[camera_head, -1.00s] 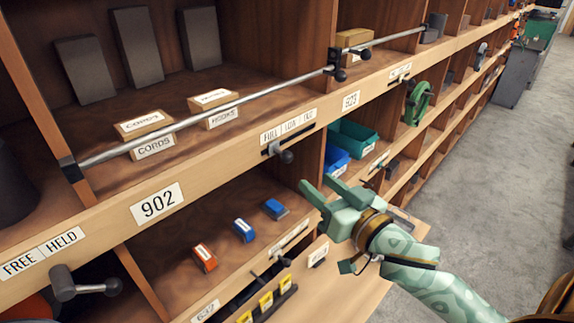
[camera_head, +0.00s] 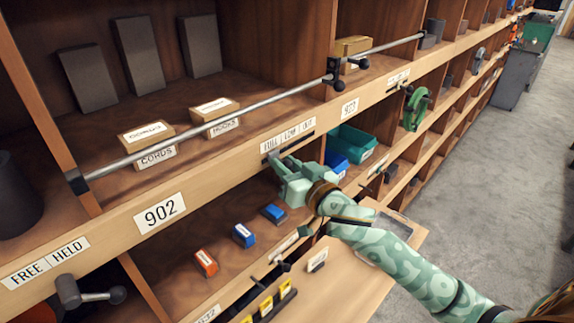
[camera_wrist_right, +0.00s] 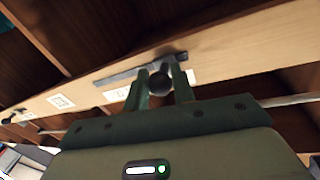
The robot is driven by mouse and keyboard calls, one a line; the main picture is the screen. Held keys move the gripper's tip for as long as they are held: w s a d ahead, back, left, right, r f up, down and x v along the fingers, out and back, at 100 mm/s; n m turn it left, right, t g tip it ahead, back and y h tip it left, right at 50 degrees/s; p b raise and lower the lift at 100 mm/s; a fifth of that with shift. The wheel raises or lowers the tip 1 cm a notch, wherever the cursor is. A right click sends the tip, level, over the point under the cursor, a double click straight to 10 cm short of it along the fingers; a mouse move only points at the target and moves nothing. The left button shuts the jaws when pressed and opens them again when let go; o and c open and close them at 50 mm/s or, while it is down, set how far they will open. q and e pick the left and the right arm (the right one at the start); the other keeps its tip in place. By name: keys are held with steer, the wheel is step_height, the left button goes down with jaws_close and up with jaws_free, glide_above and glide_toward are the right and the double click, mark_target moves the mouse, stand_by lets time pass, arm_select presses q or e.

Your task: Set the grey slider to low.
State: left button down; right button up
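The grey slider (camera_wrist_right: 160,83) is a dark round knob on a slot under the strip marked FULL, LOW, OUT (camera_head: 288,135). In the right wrist view the knob is between the two fingers of my right gripper (camera_wrist_right: 161,86), with no clear gap on either side, so the gripper looks shut on it. The knob is towards the slot end that is the left, FULL end in the head view. In the head view my right gripper (camera_head: 279,163) reaches the shelf edge and covers the knob. My left gripper is not in view.
A metal rail (camera_head: 215,122) runs above the shelf edge. A lever (camera_head: 85,293) is at the lower left.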

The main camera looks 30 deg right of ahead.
jaws_close()
steer(key=shift+w+d, duration=0.15)
steer(key=shift+d, duration=0.25)
steer(key=d, duration=0.1)
steer(key=w+d+p, duration=0.1)
steer(key=d, duration=0.1)
steer(key=d+p, duration=0.1)
steer(key=d, duration=0.1)
steer(key=shift+w, duration=0.35)
steer(key=shift+w+d, duration=0.1)
steer(key=shift+d, duration=0.1)
steer(key=shift+a, duration=0.2)
steer(key=o, duration=0.7)
jaws_free()
steer(key=shift+a, duration=0.15)
